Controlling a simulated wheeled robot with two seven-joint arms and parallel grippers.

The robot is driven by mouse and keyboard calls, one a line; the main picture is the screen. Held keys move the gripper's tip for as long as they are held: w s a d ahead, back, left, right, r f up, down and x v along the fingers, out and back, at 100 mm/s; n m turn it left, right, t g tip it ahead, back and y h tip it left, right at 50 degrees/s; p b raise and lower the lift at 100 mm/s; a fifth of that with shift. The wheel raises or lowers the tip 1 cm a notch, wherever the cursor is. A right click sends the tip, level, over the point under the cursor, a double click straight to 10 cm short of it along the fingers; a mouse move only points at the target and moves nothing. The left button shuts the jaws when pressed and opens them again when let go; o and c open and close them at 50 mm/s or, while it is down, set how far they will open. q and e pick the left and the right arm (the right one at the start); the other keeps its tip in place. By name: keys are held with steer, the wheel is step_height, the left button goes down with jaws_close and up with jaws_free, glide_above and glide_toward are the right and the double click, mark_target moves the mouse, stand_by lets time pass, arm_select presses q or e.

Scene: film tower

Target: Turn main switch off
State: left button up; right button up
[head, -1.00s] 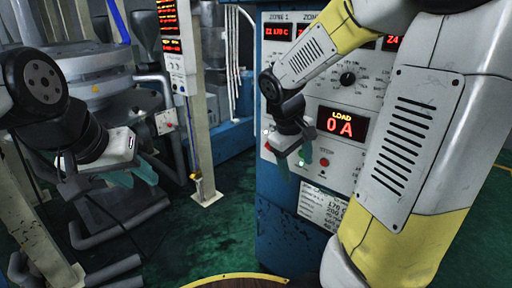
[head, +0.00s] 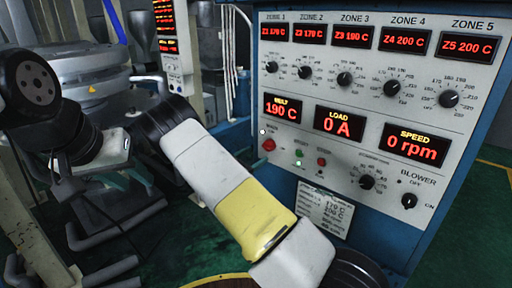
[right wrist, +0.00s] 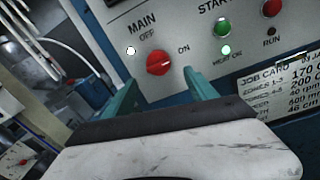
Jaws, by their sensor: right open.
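The main switch is a red round knob (head: 268,145) at the lower left of the control panel. It shows larger in the right wrist view (right wrist: 160,62), with OFF above it and ON to its right; its ridge seems to lie towards ON. A white lamp (right wrist: 130,50) glows beside it. My right gripper (right wrist: 162,92) is open and empty, its teal fingers apart, below the knob in that view. I see no contact with the knob. In the head view my right gripper is hidden. My left gripper (head: 128,178) hangs at the left, away from the panel, its fingers partly hidden.
The panel (head: 340,95) has lit displays, zone dials, a green button (head: 299,152) and red button (head: 321,162), a lit green lamp (right wrist: 225,50) and a blower switch (head: 409,201). A job card (head: 322,210) is below. A post (head: 174,50) and machinery stand left.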

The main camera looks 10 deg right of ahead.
mark_target(266, 148)
steer(key=x, duration=0.7)
steer(key=shift+w+d, duration=0.15)
steer(key=shift+w, duration=0.15)
steer(key=shift+c, duration=0.3)
steer(key=shift+f, duration=0.1)
steer(key=c, duration=1.3)
steer(key=shift+o, duration=0.2)
